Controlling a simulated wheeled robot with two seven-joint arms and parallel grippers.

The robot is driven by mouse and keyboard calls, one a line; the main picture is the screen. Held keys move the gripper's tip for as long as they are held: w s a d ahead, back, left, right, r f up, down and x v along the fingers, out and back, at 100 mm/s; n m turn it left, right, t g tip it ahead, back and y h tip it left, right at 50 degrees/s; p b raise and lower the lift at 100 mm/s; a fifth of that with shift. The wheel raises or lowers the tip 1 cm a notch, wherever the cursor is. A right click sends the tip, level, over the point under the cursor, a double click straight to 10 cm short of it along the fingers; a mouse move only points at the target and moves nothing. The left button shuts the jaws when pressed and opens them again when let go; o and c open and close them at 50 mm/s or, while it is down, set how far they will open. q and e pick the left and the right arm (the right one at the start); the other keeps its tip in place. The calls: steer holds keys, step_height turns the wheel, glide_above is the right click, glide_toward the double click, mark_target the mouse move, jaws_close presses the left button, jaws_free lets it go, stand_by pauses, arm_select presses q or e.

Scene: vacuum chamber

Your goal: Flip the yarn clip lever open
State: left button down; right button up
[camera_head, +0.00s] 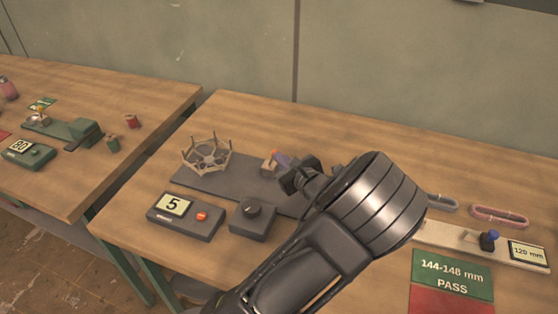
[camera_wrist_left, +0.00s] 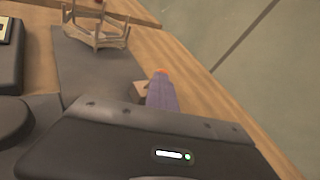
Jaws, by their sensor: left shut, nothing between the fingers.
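The yarn clip is a small beige block (camera_head: 268,164) with a purple lever (camera_head: 283,158) that has an orange end. It sits toward the right part of the dark grey base plate. In the left wrist view the purple lever (camera_wrist_left: 160,94) shows just beyond the gripper body, its orange end pointing away. The beige block (camera_wrist_left: 141,88) is beside it. My left gripper (camera_head: 290,182) is shut and empty, close to the near right side of the clip. Its fingers hide part of the clip, and I cannot tell whether they touch the lever. My right gripper is not in view.
A yarn-winder frame (camera_head: 206,157) stands at the left of the base plate (camera_head: 190,178). A counter reading 5 (camera_head: 185,216) and a knob box (camera_head: 252,219) stand in front. Pink and grey yarn loops, a gauge board and a green PASS card (camera_head: 452,273) lie right.

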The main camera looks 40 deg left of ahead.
arm_select(q)
steer(key=a+h, duration=0.1)
steer(key=a+r+n+h, duration=0.1)
steer(key=h, duration=0.1)
steer(key=s+a+n+h+p, duration=0.1)
steer(key=shift+a+r, duration=0.25)
steer(key=shift+a, duration=0.05)
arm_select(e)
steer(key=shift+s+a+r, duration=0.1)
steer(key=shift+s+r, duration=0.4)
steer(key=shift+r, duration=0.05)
arm_select(q)
steer(key=shift+r, duration=0.1)
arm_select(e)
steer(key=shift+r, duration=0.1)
arm_select(q)
steer(key=shift+r+p, duration=0.6)
steer(key=shift+r, duration=0.1)
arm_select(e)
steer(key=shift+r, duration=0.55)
arm_select(q)
steer(key=shift+r, duration=0.1)
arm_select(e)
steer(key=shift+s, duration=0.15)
